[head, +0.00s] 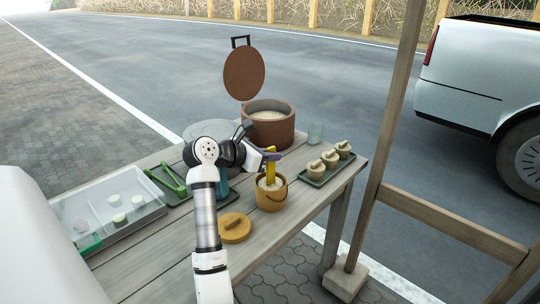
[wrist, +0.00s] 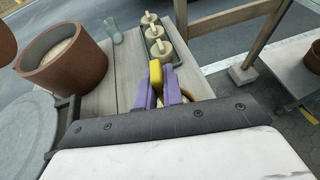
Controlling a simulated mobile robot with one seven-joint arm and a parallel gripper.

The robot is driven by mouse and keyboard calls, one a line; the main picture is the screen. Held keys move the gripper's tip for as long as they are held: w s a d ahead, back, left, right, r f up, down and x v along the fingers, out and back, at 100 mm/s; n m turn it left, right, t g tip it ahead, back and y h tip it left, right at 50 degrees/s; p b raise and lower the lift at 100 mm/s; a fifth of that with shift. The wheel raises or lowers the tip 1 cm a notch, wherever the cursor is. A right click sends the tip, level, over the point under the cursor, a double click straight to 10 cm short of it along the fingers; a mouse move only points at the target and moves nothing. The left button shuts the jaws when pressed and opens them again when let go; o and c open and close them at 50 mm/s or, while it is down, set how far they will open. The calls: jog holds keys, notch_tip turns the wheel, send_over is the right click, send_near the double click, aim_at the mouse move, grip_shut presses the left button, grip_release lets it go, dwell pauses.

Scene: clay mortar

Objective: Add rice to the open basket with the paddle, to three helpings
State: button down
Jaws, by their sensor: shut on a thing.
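My gripper (head: 268,156) is shut on the yellow paddle (head: 270,170); the paddle's yellow top also shows between the purple fingers in the wrist view (wrist: 156,72). Some pale rice shows in the basket's mouth; how much I cannot tell. The large brown rice pot (head: 268,129) stands behind, holding pale rice (wrist: 58,52), with its round lid (head: 244,75) raised above it. A round wooden lid (head: 235,227) lies on the table in front of the basket.
A dark tray with several lidded small baskets (head: 328,161) stands right of the open basket. A glass (head: 315,133) stands near the pot. At left are a green tray (head: 172,184) and a clear case (head: 107,214). The table's front right is clear.

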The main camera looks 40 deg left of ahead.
jog(key=shift+f, duration=0.15)
notch_tip(320, 180, up, 13)
jog(key=p, duration=0.7)
jog(key=shift+w, duration=0.1)
dwell(1.0)
